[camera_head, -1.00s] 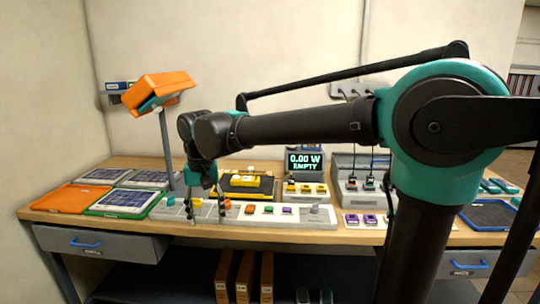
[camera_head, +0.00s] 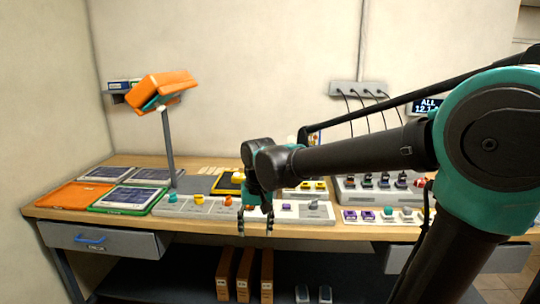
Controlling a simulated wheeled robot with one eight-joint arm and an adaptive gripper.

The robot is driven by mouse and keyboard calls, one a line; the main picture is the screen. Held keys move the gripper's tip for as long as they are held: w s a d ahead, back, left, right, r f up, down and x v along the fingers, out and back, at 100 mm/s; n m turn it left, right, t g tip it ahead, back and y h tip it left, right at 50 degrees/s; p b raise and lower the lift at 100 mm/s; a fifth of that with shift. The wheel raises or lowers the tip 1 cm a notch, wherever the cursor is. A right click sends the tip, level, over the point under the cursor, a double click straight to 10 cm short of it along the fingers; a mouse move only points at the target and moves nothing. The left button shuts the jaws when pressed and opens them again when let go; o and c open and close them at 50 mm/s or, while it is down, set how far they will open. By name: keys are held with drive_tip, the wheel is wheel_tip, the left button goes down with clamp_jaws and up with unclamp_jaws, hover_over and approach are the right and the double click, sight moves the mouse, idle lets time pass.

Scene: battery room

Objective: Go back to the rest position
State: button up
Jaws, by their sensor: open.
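My gripper (camera_head: 255,226) hangs at the front edge of the workbench (camera_head: 195,222), with its fingers pointing down and spread apart. It is empty. My arm reaches in from the right and covers part of the back of the bench. Just behind the gripper is a pale strip (camera_head: 315,214) with small coloured parts. To its left is a grey tray (camera_head: 180,208) holding small teal, yellow and orange pieces.
An orange mat (camera_head: 72,196) and framed solar panels (camera_head: 128,198) lie at the left. A charger unit (camera_head: 352,190) with cables stands at the right. A drawer (camera_head: 105,244) and shelf boxes (camera_head: 245,275) are below.

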drive_tip(key=s+d+f+t, duration=0.1)
drive_tip(key=s+d+f, duration=0.2)
drive_tip(key=d, duration=0.4)
drive_tip(key=s+d+f+m+t, duration=0.1)
drive_tip(key=s+d+f, duration=0.2)
drive_tip(key=d+f, duration=0.3)
drive_tip(key=s+d+f+t, duration=0.1)
drive_tip(key=s+d+f, duration=0.2)
drive_tip(key=d, duration=0.7)
wheel_tip(320, 180, down, 2)
drive_tip(key=shift+d+f+h, duration=0.2)
drive_tip(key=shift+f+h, duration=0.05)
drive_tip(key=shift+h, duration=0.15)
